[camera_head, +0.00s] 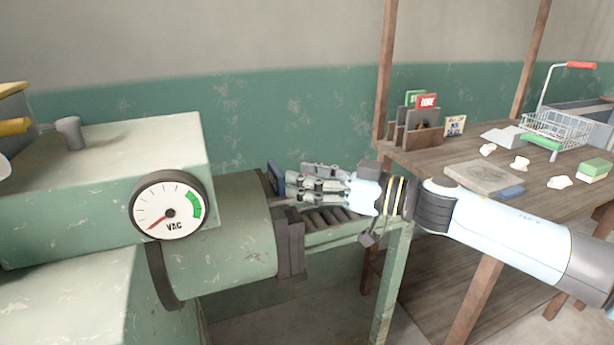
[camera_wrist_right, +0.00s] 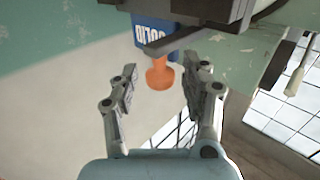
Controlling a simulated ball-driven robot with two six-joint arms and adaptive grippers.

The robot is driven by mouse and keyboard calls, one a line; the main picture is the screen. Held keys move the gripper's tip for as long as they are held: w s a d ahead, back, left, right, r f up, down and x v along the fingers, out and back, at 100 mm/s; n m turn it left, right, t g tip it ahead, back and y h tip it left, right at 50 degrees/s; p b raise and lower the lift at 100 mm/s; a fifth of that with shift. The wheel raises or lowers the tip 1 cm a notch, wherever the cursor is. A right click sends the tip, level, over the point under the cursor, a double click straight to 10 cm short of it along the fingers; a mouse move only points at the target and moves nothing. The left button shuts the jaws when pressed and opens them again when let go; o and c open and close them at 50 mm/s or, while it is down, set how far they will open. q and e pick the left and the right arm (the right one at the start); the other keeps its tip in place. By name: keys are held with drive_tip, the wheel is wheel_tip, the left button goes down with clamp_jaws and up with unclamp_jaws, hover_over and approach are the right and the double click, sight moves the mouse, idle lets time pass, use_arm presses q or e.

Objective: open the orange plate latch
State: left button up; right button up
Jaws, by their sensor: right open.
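The orange latch (camera_wrist_right: 160,74) shows in the right wrist view as a small knob below a blue plate (camera_wrist_right: 153,32) with white lettering. My right gripper (camera_wrist_right: 161,82) is open, with one finger on each side of the knob. There is a visible gap on both sides, and the gripper holds nothing. In the head view the right gripper (camera_head: 305,184) reaches left to the outlet end of the green machine, next to the blue plate (camera_head: 276,178). The orange latch is hidden there. My left gripper is not in view.
The green barrel (camera_head: 222,235) with a vacuum gauge (camera_head: 168,205) stands at left, and a roller stand (camera_head: 325,217) runs under my right gripper. A wooden table (camera_head: 425,158) at right bears a wire basket (camera_head: 556,130), a grey slab (camera_head: 484,177) and several pale clay lumps.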

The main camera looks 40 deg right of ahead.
clamp_jaws()
drive_tip(key=shift+a, duration=0.1)
idle(0.3)
